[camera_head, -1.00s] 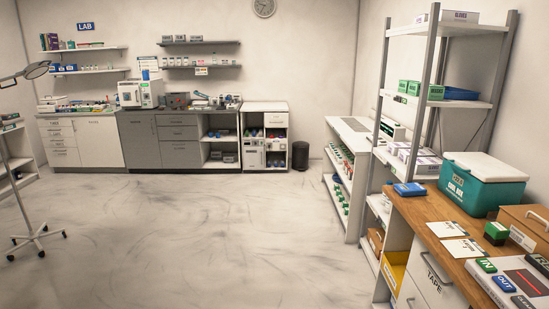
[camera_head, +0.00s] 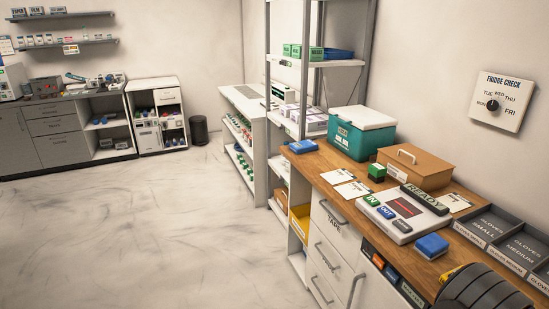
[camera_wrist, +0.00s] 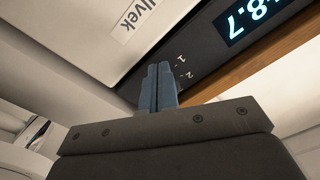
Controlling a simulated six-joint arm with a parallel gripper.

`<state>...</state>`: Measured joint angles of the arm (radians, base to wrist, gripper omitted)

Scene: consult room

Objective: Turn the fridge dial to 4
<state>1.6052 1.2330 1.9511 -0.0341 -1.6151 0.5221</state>
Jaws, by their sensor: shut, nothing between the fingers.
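In the wrist view my gripper (camera_wrist: 159,70) is shut and empty, its two blue fingers side by side. The fingertips are at a dark panel (camera_wrist: 205,55) with the printed numbers 1 and 2 just to their right. A lit display (camera_wrist: 250,20) on that panel shows digits upside down, partly cut off by the frame. I cannot make out the fridge dial; the fingers may cover it. I cannot tell whether they touch the panel. The head view does not show the gripper or this panel.
A pale surface with a label (camera_wrist: 135,27) lies beside the panel. In the head view, a wall board marked FRIDGE CHECK (camera_head: 500,100) has a knob among weekday names. The wooden counter (camera_head: 325,164) holds a teal cooler (camera_head: 352,142), a brown box (camera_head: 425,172) and glove trays (camera_head: 470,235).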

